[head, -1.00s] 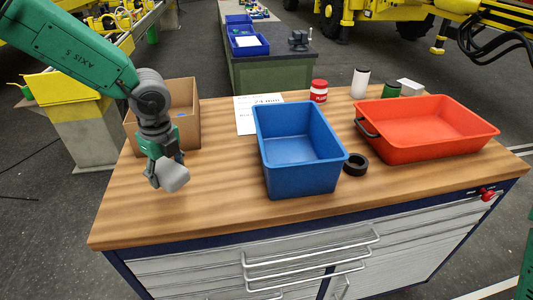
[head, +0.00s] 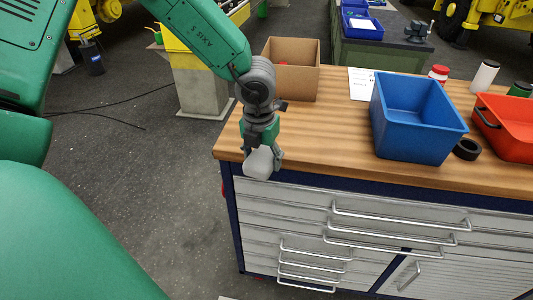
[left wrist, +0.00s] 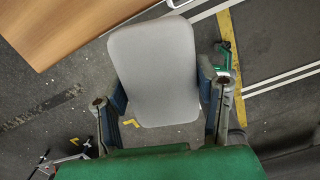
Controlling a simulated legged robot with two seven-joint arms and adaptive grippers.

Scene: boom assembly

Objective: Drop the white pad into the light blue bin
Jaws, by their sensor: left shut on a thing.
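My left gripper (head: 262,148) is shut on the white pad (head: 259,163), near the bench's front left corner in the head view. In the left wrist view the pad (left wrist: 153,70) is a pale grey-white rounded block between the two fingers, with floor behind it. A medium-blue, open bin (head: 416,118) stands on the bench to the right of the gripper, apart from it. Its visible inside looks empty. I see no paler blue bin on the bench. My right gripper is not in view.
The wooden bench (head: 330,135) is clear between gripper and blue bin. A cardboard box (head: 291,80) stands behind the gripper. A black ring (head: 467,149) and a red tray (head: 510,125) are right of the bin. Darker blue bins (head: 361,26) stand farther back.

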